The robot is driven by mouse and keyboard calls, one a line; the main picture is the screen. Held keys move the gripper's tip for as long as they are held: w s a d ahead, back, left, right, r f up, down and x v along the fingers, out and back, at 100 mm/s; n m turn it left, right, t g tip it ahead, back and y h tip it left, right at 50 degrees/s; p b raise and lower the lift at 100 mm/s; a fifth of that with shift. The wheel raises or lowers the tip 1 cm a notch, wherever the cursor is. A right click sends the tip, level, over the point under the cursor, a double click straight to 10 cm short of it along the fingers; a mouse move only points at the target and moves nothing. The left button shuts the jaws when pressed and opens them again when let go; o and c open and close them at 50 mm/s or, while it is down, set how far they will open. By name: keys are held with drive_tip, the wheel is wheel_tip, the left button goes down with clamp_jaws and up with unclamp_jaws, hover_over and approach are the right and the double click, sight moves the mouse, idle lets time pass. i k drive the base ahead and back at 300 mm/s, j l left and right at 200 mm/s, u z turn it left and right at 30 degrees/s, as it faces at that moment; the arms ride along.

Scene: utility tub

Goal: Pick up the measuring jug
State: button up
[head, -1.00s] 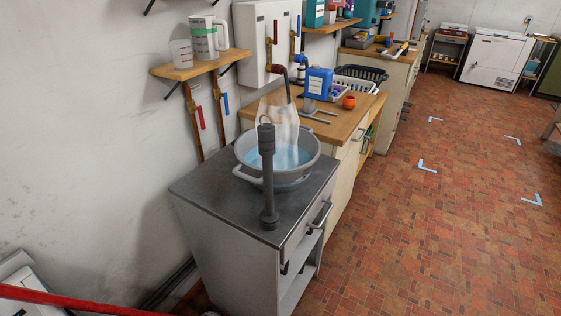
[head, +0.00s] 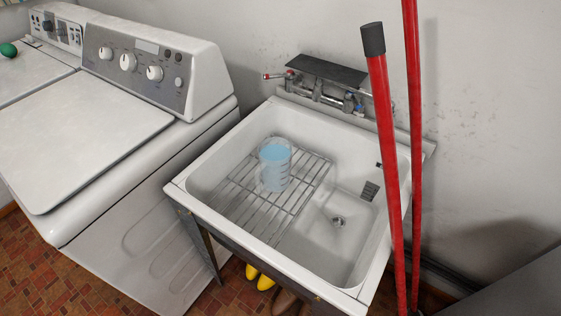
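The measuring jug (head: 275,168) is clear, with dark markings on its side and light blue liquid in it. It stands upright on a wire rack (head: 247,205) inside the white utility tub (head: 345,283). The rack covers the left part of the tub, and the drain side at the right is bare. My gripper is not in the head view.
A tap (head: 320,95) with a dark shelf (head: 326,69) above it is at the tub's back. Red poles (head: 388,150) stand in front of the tub's right side. A white washing machine (head: 120,130) stands close on the left. Yellow boots (head: 259,277) are under the tub.

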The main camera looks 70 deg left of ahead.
sight(275, 153)
drive_tip(key=u, duration=1.75)
drive_tip(key=l+u, duration=0.45)
drive_tip(key=j, duration=0.1)
